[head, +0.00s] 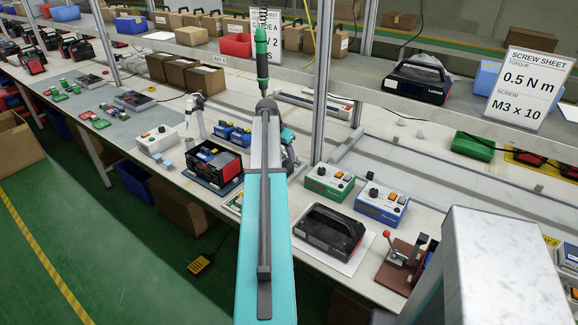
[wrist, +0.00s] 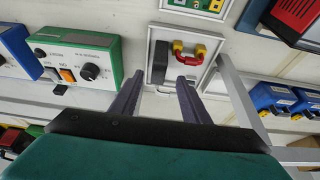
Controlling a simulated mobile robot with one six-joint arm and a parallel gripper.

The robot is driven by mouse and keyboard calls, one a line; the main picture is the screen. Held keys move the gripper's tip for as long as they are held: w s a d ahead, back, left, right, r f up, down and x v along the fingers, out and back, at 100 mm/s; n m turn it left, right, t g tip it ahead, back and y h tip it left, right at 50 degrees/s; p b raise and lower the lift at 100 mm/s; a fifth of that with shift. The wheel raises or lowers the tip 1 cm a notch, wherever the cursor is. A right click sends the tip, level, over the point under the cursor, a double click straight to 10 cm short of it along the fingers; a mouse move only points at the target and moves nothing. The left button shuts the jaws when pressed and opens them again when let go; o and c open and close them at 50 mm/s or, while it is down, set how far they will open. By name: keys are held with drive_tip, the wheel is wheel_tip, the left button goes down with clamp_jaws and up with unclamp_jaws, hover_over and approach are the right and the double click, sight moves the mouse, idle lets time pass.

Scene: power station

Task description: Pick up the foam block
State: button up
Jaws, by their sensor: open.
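In the wrist view, a small dark grey upright block (wrist: 160,62), which looks like the foam block, lies in a shallow white-framed tray (wrist: 178,32). A red and yellow curved piece (wrist: 190,52) lies beside it on the right, in the same tray. My gripper (wrist: 160,77) is open, with its two dark fingers pointing at the tray. The block shows between and just beyond the fingertips, and nothing is held. I cannot tell the remaining height. In the head view my arm hides the block and the fingers.
A green control box (head: 329,182) and a blue one (head: 382,205) stand right of my arm. A black case (head: 328,230) lies nearer. A red and black unit (head: 213,162) stands left. A metal post (head: 322,95) and a hanging green screwdriver (head: 262,55) rise close by.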

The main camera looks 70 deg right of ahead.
sight(288, 160)
drive_tip(key=shift+f, duration=0.2)
drive_tip(key=shift+d, duration=0.1)
drive_tip(key=shift+s+p+x, duration=0.15)
drive_tip(key=shift+p+x, duration=0.35)
drive_tip(key=shift+x, duration=0.8)
drive_tip(key=shift+s+p+x, duration=0.15)
drive_tip(key=shift+p+x, duration=0.35)
drive_tip(key=shift+x, duration=0.8)
drive_tip(key=shift+c, duration=0.4)
clamp_jaws()
